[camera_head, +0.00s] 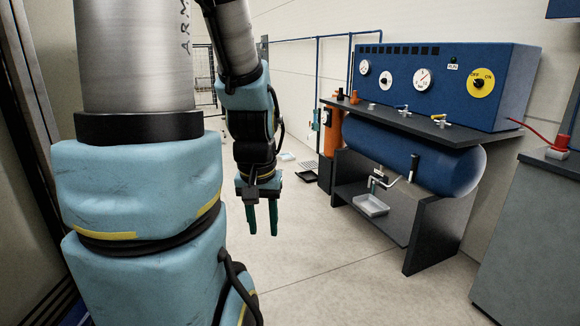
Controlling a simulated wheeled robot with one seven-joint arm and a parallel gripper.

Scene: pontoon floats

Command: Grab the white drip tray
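The white drip tray (371,205) is a shallow rectangular tray. It sits low under the blue tank, on the dark lower shelf of the bench, below a small tap with a pipe. My gripper (262,219) points down over the floor, left of the tray and apart from it. Its two green fingers are spread with a gap between them, and nothing shows between them.
A blue tank (420,158) lies under the dark benchtop (400,120), which carries a blue gauge panel (440,80). The bench's dark side panel (427,235) stands right of the tray. A grey cabinet (530,240) is at right. The floor (345,280) in front is clear.

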